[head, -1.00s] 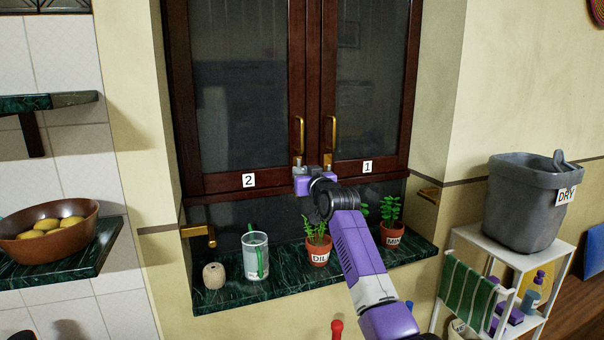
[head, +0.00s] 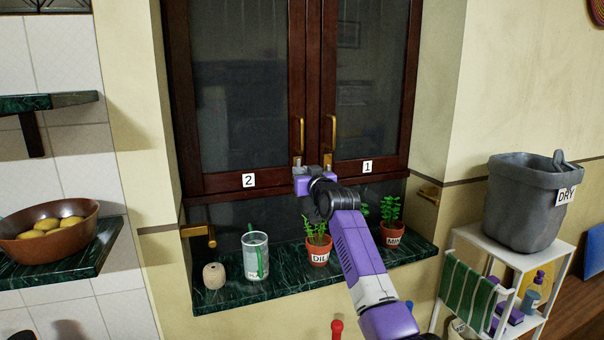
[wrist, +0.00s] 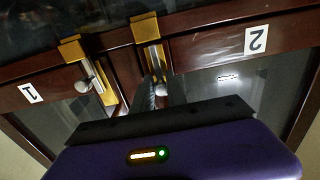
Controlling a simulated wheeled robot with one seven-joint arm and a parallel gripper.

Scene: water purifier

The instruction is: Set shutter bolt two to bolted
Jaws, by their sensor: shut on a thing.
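Shutter two is the left glazed wooden door with the "2" label (head: 248,180). Its bolt (head: 297,160) is at the door's lower inner corner. In the wrist view, which shows the doors upside down, bolt two (wrist: 154,57) has a brass bracket, a metal rod and a round knob. My gripper (head: 313,171) is at the bottom of the doors. In the wrist view my gripper (wrist: 155,94) is shut on bolt two's knob, and its dark fingers partly hide it. Bolt one (wrist: 90,75) is beside it, apart from the fingers.
Below is a green marble sill (head: 220,296) with a glass (head: 255,257), a dill pot (head: 318,253), a mint pot (head: 391,235) and a twine roll (head: 214,275). A brass handle (head: 301,133) is on each door. A white rack (head: 470,237) stands at right.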

